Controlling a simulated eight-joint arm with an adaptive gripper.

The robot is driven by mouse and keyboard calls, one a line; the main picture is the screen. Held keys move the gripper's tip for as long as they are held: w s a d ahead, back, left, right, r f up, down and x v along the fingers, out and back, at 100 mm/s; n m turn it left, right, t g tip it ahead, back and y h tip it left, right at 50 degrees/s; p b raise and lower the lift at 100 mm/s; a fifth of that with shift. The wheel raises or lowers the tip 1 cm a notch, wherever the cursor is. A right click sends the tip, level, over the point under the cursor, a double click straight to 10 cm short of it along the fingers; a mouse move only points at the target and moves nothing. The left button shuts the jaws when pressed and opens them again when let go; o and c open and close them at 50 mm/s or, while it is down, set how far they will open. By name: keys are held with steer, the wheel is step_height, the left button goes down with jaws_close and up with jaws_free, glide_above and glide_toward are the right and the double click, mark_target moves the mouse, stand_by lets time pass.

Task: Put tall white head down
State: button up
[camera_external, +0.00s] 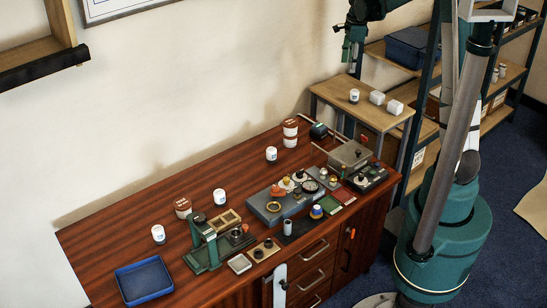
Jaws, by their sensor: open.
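My gripper (349,52) is dark green and hangs at the top of the view, above the back of the small wooden side table (330,92). It is open and no object shows between its fingers. No thing is clearly a tall white head. On the side table a white jar (354,96) stands upright below my gripper, beside two white blocks, one at the left (377,98) and one at the right (395,107). On the desk stand upright white jars at the back (271,154), middle (219,197) and front left (158,234).
The red-brown desk (110,232) holds a blue tray (145,280), a green press (203,243), a grey manifold block (268,205) with several fittings, and stacked red-and-white jars (290,130). A shelf (510,78) with a blue bin (408,46) stands behind the side table.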

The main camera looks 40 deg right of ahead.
steer(key=s+a+r+n+t, duration=0.2)
steer(key=s+a+r+n, duration=0.45)
steer(key=a, duration=0.25)
steer(key=s+a+r+n+t, duration=0.1)
steer(key=s+a+r+n, duration=0.4)
steer(key=s+a, duration=0.3)
steer(key=s+a+f+n+t, duration=0.1)
steer(key=s+a+n+t, duration=0.2)
steer(key=s+a+n, duration=1)
steer(key=s, duration=0.3)
steer(key=shift+s+f, duration=0.35)
